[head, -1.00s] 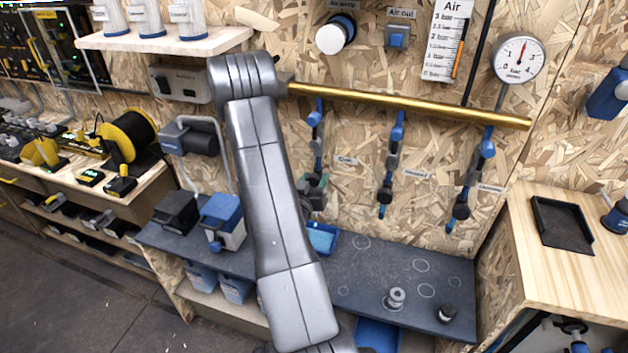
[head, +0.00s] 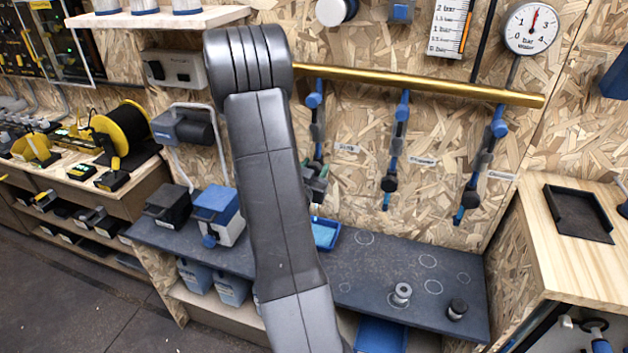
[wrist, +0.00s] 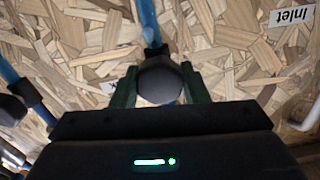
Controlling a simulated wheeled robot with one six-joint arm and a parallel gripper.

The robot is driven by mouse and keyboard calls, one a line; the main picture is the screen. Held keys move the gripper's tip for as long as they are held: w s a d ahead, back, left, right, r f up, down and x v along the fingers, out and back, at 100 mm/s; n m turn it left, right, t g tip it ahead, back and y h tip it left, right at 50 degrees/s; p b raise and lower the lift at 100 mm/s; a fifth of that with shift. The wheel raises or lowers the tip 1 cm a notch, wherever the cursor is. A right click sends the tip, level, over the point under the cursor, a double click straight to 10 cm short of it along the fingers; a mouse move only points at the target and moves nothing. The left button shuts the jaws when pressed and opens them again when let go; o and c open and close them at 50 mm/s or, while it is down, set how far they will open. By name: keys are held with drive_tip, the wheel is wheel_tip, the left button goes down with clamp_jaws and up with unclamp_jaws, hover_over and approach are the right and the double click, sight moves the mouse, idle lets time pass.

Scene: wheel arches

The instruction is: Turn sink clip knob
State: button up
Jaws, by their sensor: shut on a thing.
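A dark round knob (wrist: 161,80) sits on a blue pipe in the wrist view. My gripper (wrist: 160,74) has its green fingers on both sides of the knob and is shut on it. In the head view my gripper (head: 318,183) shows only partly behind my arm, at the leftmost of three blue vertical pipes (head: 315,100) under the brass rail. The knob's turn angle cannot be told. The small label beside this pipe (head: 347,148) is too small to read for sure.
Two similar pipes with dark knobs, the middle one (head: 389,183) and the right one (head: 470,196), hang close by. A brass rail (head: 420,82) runs above. A dark bench (head: 370,285) below holds a blue tray (head: 325,233) and small metal parts. A wooden cabinet (head: 525,235) stands right.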

drive_tip(key=shift+m+b, duration=0.9)
drive_tip(key=shift+b, duration=0.25)
drive_tip(key=o, duration=1)
drive_tip(key=shift+s, duration=0.1)
drive_tip(key=b+v, duration=0.1)
drive_tip(key=v, duration=1.2)
drive_tip(key=shift+s+a+b, duration=0.1)
drive_tip(key=shift+s+b, duration=0.2)
drive_tip(key=shift+b, duration=0.05)
